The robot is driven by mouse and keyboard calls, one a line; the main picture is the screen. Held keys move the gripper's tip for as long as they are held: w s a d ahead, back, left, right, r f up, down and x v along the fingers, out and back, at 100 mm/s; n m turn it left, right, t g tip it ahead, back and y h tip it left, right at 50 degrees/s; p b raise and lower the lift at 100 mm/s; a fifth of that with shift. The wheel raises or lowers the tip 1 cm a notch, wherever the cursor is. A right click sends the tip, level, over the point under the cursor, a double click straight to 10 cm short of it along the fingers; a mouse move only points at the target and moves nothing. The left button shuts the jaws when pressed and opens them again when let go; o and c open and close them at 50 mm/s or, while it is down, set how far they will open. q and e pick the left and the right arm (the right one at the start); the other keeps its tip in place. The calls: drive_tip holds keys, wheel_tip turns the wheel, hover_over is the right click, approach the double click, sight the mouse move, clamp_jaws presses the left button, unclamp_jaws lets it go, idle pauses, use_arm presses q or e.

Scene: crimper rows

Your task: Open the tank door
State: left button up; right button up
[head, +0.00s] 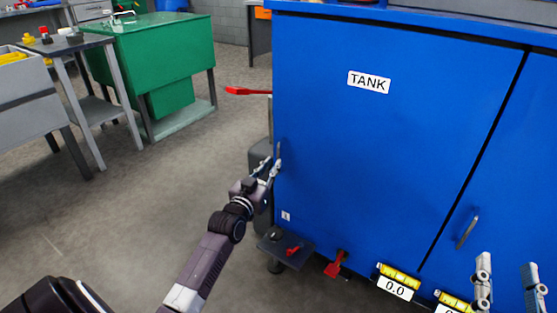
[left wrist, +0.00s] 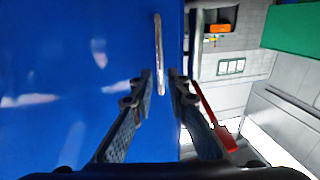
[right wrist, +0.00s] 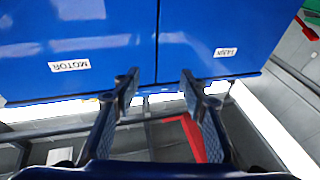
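The blue tank door (head: 390,150) bears a white TANK label (head: 368,82) and looks shut in the head view. Its upright metal handle (head: 278,152) is at the door's left edge. My left gripper (head: 272,167) is at this handle. My right gripper (head: 507,268) is open and empty at the lower right, in front of the neighbouring blue door.
The neighbouring blue door has its own handle (head: 467,232). A red lever (head: 248,91) sticks out left of the cabinet. A small dark step (head: 285,247) and yellow gauges (head: 398,276) are low in front.

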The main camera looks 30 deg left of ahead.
sight(278, 157)
use_arm(q)
drive_tip(key=w+b, duration=0.1)
drive_tip(key=w, duration=0.1)
drive_tip(key=w+a, duration=0.1)
drive_tip(key=w, duration=0.2)
drive_tip(key=shift+w+b, duration=0.15)
drive_tip(key=shift+b, duration=0.2)
drive_tip(key=shift+w, duration=0.15)
use_arm(e)
drive_tip(key=s+r+t+y, duration=0.2)
drive_tip(key=s+r+t, duration=0.3)
drive_tip(key=r, duration=0.4)
drive_tip(key=shift+s+d, duration=0.15)
drive_tip(key=shift+s, duration=0.2)
drive_tip(key=shift+r, duration=0.1)
use_arm(q)
clamp_jaws()
